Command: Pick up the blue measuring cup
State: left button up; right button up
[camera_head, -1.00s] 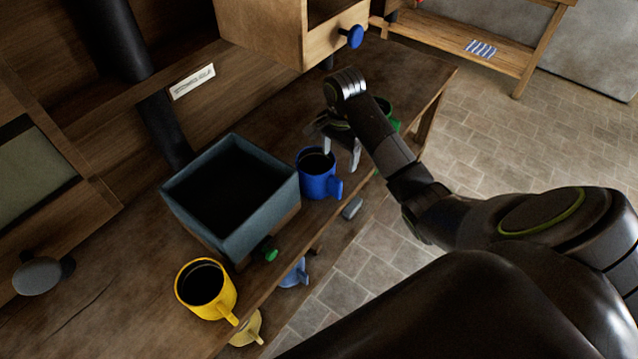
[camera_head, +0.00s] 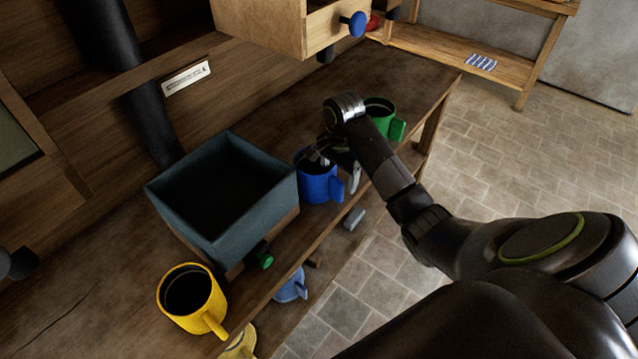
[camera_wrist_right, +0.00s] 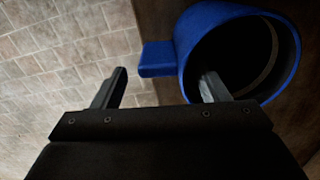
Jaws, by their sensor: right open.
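The blue measuring cup (camera_head: 318,188) stands upright on the wooden bench, right of the dark blue-grey bin, its handle toward the bench's front edge. In the right wrist view the cup (camera_wrist_right: 187,48) is at the upper right, its handle (camera_wrist_right: 158,59) pointing left. My right gripper (camera_head: 337,170) is open at the cup. In the wrist view its fingers (camera_wrist_right: 160,88) are spread: one overlaps the cup's opening, the other is outside over the floor, with the handle lying between them. I cannot tell how deep the inner finger reaches. My left gripper is not in view.
The bin (camera_head: 222,238) stands close left of the cup. A green cup (camera_head: 380,112) is behind my right wrist, and a yellow cup (camera_head: 190,309) is at front left. A paler blue cup (camera_head: 291,287) sits lower, below the bench edge.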

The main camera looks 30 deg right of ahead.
notch_tip(320, 180, down, 2)
jog(key=shift+f+b, duration=0.1)
jog(key=shift+b, duration=0.5)
jog(key=shift+f+p, duration=0.35)
jog(key=shift+f, duration=0.4)
jog(key=c, duration=1.4)
jog(key=shift+w, duration=0.1)
jog(key=shift+c, duration=0.4)
jog(key=shift+r, duration=0.15)
